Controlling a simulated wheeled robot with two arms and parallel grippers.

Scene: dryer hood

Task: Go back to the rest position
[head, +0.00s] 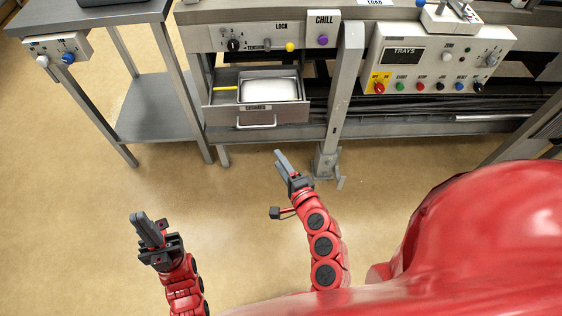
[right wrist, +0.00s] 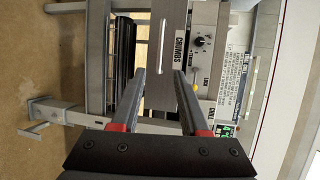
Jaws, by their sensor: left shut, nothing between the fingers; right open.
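My left gripper (head: 143,226) is over the bare floor at the lower left of the head view, shut and empty. My right gripper (head: 280,163) is in front of the machine, below the drawer front in the picture. In the right wrist view its two fingers (right wrist: 160,88) are apart with nothing held between them. The drawer labelled CRUMBS (head: 258,117) stands pulled out. A white tray or block (head: 268,90) and a yellow strip (head: 225,88) lie in it. The drawer front also shows in the right wrist view (right wrist: 163,75), beyond the fingers.
A grey metal post (head: 345,90) with a floor foot stands right of the drawer. A TRAYS control panel (head: 437,60) is at the upper right, a LOCK and CHILL panel (head: 262,36) above the drawer. A steel table (head: 90,15) is at the upper left. The floor around my grippers is clear.

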